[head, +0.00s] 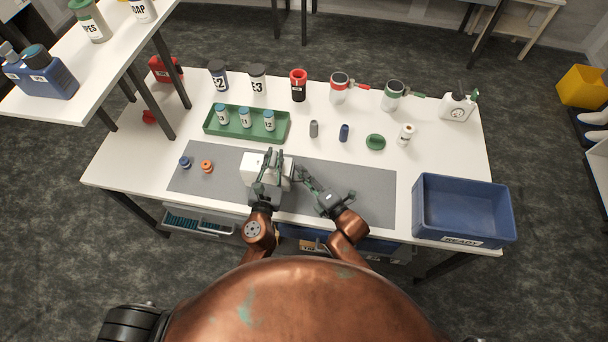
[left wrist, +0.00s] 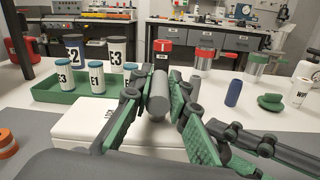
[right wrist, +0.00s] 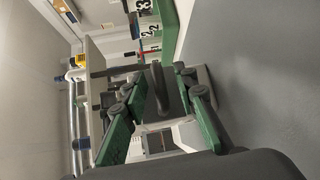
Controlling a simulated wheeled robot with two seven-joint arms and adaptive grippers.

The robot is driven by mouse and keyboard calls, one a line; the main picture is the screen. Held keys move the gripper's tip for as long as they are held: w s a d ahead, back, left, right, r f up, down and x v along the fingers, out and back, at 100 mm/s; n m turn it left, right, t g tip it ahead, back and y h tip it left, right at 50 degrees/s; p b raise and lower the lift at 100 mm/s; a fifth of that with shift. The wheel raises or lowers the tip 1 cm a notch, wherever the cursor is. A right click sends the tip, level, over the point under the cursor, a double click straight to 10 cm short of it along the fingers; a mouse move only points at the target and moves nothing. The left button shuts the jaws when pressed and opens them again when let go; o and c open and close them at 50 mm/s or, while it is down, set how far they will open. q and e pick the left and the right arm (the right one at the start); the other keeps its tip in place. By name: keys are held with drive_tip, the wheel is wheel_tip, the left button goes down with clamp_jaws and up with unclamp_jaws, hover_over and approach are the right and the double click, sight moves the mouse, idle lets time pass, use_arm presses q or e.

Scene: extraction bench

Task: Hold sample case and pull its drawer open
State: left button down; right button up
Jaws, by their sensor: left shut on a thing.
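The white sample case (head: 252,161) stands on the grey mat, with its white top (left wrist: 120,138) low in the left wrist view. My left gripper (head: 268,158) is over the case, its fingers either side of a grey handle-like bar (left wrist: 158,98) on top, shut on it. My right gripper (head: 300,175) is just right of the case, fingers apart. The drawer is not clearly visible.
A green tray (head: 210,128) with several labelled vials stands behind the mat. Blue and orange caps (head: 207,166) lie on the mat's left. A grey cylinder (head: 314,128), blue cylinder (head: 344,132) and green lid (head: 375,141) stand behind. A blue bin (head: 465,207) is right. The mat's right part is clear.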

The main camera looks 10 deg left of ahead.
drive_tip(key=shift+c, duration=0.3)
clamp_jaws()
drive_tip(key=shift+f, duration=0.1)
